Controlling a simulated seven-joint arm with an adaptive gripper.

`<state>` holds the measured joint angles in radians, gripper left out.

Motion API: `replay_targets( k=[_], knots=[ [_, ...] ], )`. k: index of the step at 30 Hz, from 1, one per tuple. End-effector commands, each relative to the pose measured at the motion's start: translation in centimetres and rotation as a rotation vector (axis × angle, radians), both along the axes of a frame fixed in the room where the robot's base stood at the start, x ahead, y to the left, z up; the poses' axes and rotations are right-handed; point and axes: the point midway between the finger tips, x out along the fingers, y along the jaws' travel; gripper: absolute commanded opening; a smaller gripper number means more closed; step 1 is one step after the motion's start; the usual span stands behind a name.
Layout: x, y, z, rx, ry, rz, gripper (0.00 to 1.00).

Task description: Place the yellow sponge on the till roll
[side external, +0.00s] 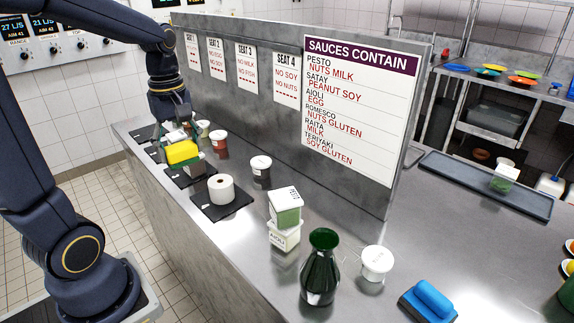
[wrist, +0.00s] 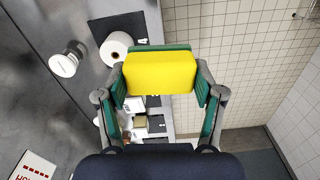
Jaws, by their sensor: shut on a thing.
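My gripper (wrist: 160,82) is shut on the yellow sponge (wrist: 159,72), which has a green layer along one side. In the side external view the yellow sponge (side external: 182,152) is held above the left part of the counter, over the dark mats. The till roll (side external: 221,187) is a white roll standing on a dark mat, to the right of and nearer than the sponge. In the wrist view the till roll (wrist: 116,45) shows just left of the sponge and apart from it. The sponge hides part of what lies under it.
A dark lidded tub (side external: 261,168) stands right of the roll. Stacked pesto (side external: 285,208) and aioli (side external: 284,236) tubs, a green bottle (side external: 321,266), a white tub (side external: 377,262) and a blue sponge-like block (side external: 430,300) stand farther right.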

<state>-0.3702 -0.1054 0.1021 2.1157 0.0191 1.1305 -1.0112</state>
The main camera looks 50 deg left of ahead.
Motion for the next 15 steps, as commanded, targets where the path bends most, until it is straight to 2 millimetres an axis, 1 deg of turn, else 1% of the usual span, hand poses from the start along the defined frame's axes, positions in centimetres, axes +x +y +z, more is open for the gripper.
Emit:
replay_targets(
  k=[1, 2, 3, 5, 8, 15],
  knots=[
    [-1.1, 0.2, 0.0, -0.002, -0.003, 0.042, 0.44],
    [-1.5, 0.3, 0.0, -0.003, -0.003, 0.06, 0.44],
    [-1.8, 0.3, -0.1, -0.004, -0.003, 0.078, 0.44],
    [-1.6, 0.6, -0.4, -0.006, -0.002, 0.094, 0.44],
    [-0.1, 1.3, -1.4, -0.008, 0.001, 0.1, 0.44],
    [6.1, 3.7, -4.3, -0.008, 0.001, 0.097, 0.44]
  ],
)
